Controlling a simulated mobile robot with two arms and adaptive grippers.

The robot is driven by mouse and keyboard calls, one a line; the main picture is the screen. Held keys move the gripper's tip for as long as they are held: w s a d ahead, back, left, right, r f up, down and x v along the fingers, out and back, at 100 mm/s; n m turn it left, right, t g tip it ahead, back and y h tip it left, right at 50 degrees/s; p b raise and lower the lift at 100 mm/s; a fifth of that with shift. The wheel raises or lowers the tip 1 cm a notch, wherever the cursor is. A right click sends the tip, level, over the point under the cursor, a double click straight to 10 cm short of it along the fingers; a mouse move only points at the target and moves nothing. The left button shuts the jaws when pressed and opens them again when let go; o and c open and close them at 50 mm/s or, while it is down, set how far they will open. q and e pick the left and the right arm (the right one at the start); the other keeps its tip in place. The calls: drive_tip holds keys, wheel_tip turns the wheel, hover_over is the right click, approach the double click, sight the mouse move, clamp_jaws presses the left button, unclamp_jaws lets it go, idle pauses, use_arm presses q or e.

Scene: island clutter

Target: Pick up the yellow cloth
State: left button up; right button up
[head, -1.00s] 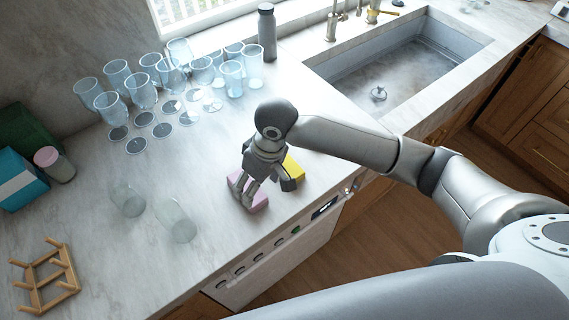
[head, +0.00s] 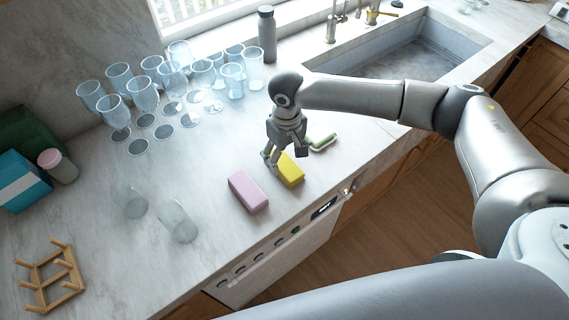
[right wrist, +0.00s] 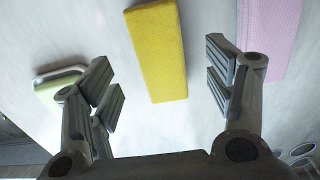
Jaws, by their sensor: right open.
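The yellow cloth (head: 289,170) is a thick yellow block lying on the marble counter near its front edge. My right gripper (head: 286,156) is above it and hides part of it in the head view. In the right wrist view the yellow cloth (right wrist: 158,50) lies between and beyond the open fingers of the right gripper (right wrist: 162,90), with nothing held. Whether the fingertips are level with it I cannot tell. My left gripper is not in view.
A pink block (head: 248,191) lies left of the yellow one, and a green-and-white brush-like item (head: 323,142) lies right. Several glasses (head: 142,95) stand at the back left. Two clear tumblers (head: 176,222) and a wooden rack (head: 50,277) are at the left. The sink (head: 400,55) is behind.

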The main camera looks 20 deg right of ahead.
sight(287, 165)
wheel_tip(287, 165, down, 4)
drive_tip(key=shift+s+r+p, duration=0.1)
drive_tip(key=shift+r+p, duration=0.1)
drive_tip(key=shift+p, duration=0.7)
drive_tip(key=shift+f, duration=0.6)
drive_tip(key=c, duration=1.1)
drive_tip(key=shift+r, duration=0.2)
